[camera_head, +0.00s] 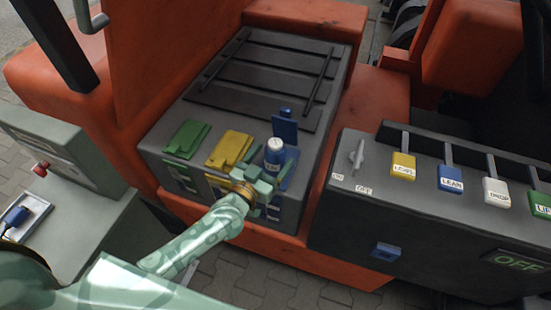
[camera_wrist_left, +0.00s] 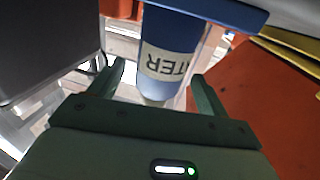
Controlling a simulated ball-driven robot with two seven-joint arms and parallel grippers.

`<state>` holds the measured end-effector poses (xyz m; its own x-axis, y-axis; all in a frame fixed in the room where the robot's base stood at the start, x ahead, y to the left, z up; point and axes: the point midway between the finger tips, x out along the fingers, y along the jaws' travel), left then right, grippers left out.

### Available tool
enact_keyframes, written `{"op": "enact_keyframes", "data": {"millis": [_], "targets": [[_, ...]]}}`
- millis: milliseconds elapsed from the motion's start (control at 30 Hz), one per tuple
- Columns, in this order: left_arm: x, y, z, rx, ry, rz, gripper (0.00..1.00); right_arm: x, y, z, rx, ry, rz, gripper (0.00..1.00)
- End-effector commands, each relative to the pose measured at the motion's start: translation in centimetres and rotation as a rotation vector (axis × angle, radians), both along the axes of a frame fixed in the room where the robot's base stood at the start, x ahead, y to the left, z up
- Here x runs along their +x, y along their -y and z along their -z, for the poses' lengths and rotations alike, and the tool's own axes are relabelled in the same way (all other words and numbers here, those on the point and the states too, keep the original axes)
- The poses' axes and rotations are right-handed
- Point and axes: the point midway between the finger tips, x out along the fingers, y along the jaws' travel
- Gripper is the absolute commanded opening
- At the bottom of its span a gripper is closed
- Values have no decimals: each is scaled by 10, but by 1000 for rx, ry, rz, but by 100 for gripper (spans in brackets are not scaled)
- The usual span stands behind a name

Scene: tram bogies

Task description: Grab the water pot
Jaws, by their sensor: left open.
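The water pot (camera_head: 274,152) is a small blue cylinder with a white top and a pale label. It stands at the front right of the grey box, at the blue compartment, whose blue lid (camera_head: 285,126) is raised behind it. In the left wrist view the water pot (camera_wrist_left: 172,45) shows the letters "TER" upside down. My left gripper (camera_head: 266,180) is open just in front of the pot. In the wrist view my left gripper (camera_wrist_left: 160,90) has one finger on each side of the pot, with a gap visible. My right gripper is not in view.
A green lid (camera_head: 187,138) and a yellow lid (camera_head: 230,149) lie flat to the left on the grey box (camera_head: 318,140). A dark console (camera_head: 430,215) with labelled levers stands close on the right. Orange bodywork (camera_head: 380,110) surrounds the box.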

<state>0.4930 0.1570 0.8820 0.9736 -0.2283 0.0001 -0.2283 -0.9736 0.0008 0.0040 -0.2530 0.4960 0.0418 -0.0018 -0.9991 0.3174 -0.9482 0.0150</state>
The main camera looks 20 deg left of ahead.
Motion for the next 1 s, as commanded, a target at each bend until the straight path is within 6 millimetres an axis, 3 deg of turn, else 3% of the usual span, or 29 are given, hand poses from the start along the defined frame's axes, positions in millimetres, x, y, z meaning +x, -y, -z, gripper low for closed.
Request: {"op": "enact_keyframes", "data": {"millis": [200, 467, 500, 667, 700, 767, 1000], "targets": [[34, 8, 1, 0, 1, 0, 77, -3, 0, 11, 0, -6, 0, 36], [39, 10, 0, 1, 0, 0, 77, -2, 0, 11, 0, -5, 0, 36], [39, 9, 0, 1, 0, 0, 74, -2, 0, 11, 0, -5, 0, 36], [38, 9, 0, 1, 0, 0, 30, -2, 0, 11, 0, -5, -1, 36], [38, 9, 0, 1, 0, 0, 25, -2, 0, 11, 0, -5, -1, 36], [39, 9, 0, 1, 1, 0, 21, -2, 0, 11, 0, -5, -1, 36], [38, 9, -3, 1, 1, 0, 22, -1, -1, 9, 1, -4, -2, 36]]}}
